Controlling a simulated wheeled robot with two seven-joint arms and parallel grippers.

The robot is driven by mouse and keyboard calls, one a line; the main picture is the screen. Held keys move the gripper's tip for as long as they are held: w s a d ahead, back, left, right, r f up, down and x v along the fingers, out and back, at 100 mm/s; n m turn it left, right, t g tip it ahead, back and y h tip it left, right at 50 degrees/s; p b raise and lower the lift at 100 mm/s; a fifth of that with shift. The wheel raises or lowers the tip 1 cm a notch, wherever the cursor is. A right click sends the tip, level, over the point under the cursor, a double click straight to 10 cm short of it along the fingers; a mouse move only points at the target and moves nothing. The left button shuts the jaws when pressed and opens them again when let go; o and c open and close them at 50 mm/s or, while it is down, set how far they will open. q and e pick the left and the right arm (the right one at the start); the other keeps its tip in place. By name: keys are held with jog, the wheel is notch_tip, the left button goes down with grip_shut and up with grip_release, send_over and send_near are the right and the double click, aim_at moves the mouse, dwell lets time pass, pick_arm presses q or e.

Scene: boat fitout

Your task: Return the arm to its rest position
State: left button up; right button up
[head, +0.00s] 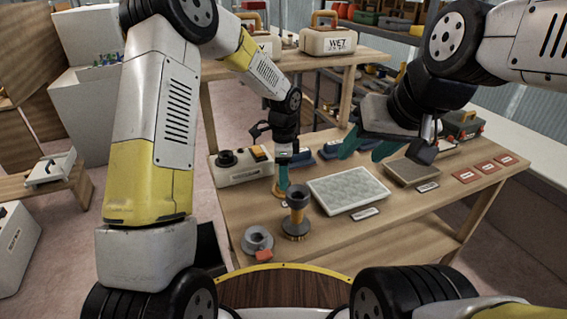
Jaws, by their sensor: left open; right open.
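My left arm reaches in from the left, over the workbench (400,232). Its gripper (282,184) points down at the back left of the bench, just behind a black and brass funnel-like part (296,212). Its teal fingers overlap in this view, so the gap between them is hard to see; I see nothing held. My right arm comes in from the upper right. Its gripper (367,146) hangs above the back of the bench, behind the white padded tray (312,186). Its teal fingers are apart, and nothing shows between them.
A cream box (235,176) stands at the back left. The front right of the bench is clear.

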pick_arm(q)
notch_tip(320, 180, up, 8)
jog(key=shift+f, duration=0.15)
jog(key=s+a+r+n+t, duration=0.1)
jog(key=s+a+r+n, duration=0.35)
jog(key=r, duration=0.35)
jog(key=s+a+r+n+t, duration=0.1)
jog(key=s+a+r+n, duration=0.2)
jog(key=s, duration=0.3)
jog(key=s+a+r+n+t+h, duration=0.1)
jog(key=s+a+r+n+t, duration=0.1)
jog(key=s+n, duration=0.3)
jog(key=s+a+r+n+t+h, duration=0.1)
jog(key=s+a+r+n+t, duration=0.1)
jog(key=s, duration=0.6)
jog(key=a+r+n, duration=0.1)
jog(key=a+n, duration=0.1)
jog(key=n, duration=0.1)
jog(key=shift+s+a+r, duration=0.3)
jog(key=shift+s, duration=0.05)
pick_arm(e)
jog(key=shift+o, duration=0.3)
